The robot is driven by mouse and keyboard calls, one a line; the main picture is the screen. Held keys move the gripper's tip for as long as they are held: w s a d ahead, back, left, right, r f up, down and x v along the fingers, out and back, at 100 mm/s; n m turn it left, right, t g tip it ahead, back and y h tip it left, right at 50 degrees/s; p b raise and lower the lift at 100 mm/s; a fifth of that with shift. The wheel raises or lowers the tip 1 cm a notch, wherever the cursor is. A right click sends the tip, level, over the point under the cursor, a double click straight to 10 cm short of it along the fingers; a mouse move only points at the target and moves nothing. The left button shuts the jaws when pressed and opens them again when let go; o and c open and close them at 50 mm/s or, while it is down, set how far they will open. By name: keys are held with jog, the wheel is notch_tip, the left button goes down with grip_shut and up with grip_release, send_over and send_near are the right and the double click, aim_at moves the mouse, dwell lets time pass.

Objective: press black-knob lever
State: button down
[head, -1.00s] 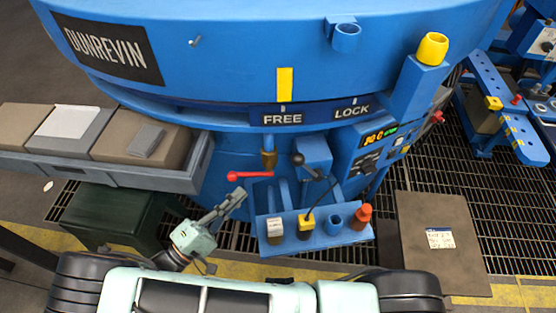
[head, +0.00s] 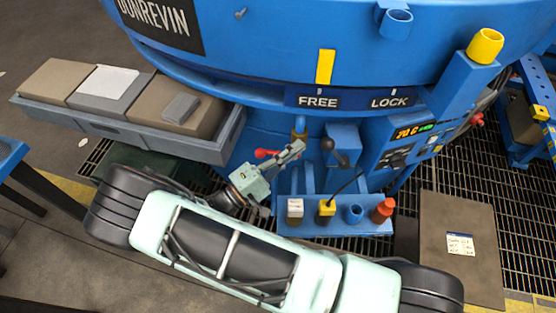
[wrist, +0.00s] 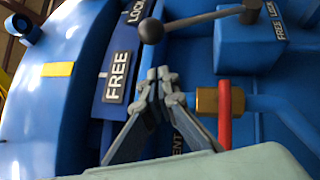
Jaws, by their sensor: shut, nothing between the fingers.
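The black-knob lever has a round black knob (head: 327,144) on a thin rod, mounted on a blue box (head: 343,143) on the furnace front. In the wrist view the black knob (wrist: 150,30) is above and slightly left of the fingertips, its grey rod running right to the blue box. My gripper (head: 299,147) is shut and empty. In the head view its tips are just left of the knob, with a small gap. In the wrist view my gripper (wrist: 158,76) also appears apart from the knob.
A red handle (head: 265,153) on a brass valve is partly behind my gripper; it also shows in the wrist view (wrist: 224,115). FREE (head: 318,101) and LOCK (head: 390,102) labels are above. A blue rack (head: 337,229) below holds several small items. A grey tray (head: 160,136) is left.

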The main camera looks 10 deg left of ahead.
jog(key=shift+s+d+r, duration=0.1)
jog(key=shift+d+r, duration=0.15)
jog(key=shift+d, duration=0.6)
jog(key=shift+d+r, duration=0.25)
jog(key=shift+d, duration=0.6)
jog(key=shift+r, duration=0.15)
